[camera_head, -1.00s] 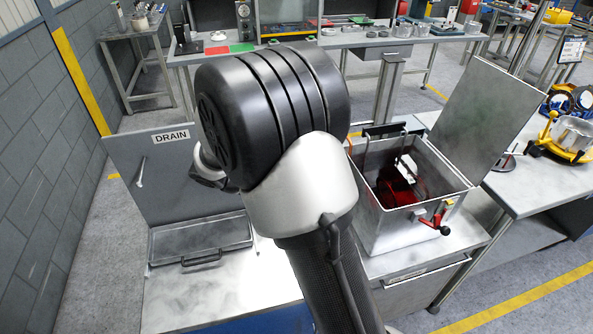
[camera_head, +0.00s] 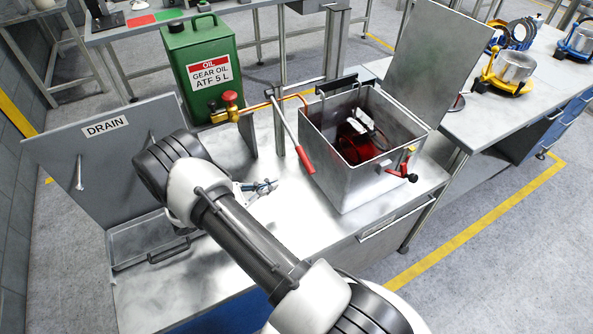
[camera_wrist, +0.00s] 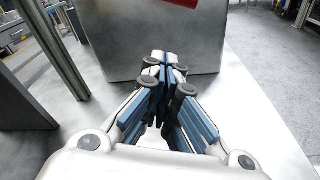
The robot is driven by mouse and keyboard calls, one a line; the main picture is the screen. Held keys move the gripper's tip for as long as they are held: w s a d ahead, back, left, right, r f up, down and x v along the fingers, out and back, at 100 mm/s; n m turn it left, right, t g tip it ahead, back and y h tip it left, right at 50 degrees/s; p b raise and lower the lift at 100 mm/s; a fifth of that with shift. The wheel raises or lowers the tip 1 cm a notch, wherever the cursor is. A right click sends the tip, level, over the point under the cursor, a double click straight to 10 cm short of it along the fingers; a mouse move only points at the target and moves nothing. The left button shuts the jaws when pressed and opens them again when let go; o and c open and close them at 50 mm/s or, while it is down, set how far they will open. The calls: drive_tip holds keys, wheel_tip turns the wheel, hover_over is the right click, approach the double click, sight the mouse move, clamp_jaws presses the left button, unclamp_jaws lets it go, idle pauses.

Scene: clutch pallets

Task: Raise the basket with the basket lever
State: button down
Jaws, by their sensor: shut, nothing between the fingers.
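An open metal tank (camera_head: 345,190) stands on the steel bench, with dark red liquid and metal parts inside. A black bar (camera_head: 337,85) sits at its back rim; the basket itself is not clearly distinguishable. A long lever with a red grip (camera_head: 304,158) slants down by the tank's left side. A smaller red handle with a black knob (camera_head: 412,177) is on the tank's right front. I cannot tell for sure which is the basket lever. My gripper (camera_head: 268,186) is shut and empty, left of the tank and apart from the red grip. It also shows in the wrist view (camera_wrist: 166,58), pointing towards the tank wall.
The tank's lid (camera_head: 435,60) stands open. A drain tray (camera_head: 150,240) lies at the left. A post (camera_head: 279,125) stands left of the lever.

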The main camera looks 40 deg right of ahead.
drive_tip(key=shift+d, duration=0.1)
drive_tip(key=s+d+r+b, duration=0.2)
drive_tip(key=s+d, duration=0.1)
drive_tip(key=d, duration=0.5)
drive_tip(key=shift+d+r, duration=0.2)
drive_tip(key=shift+d, duration=0.05)
idle(0.4)
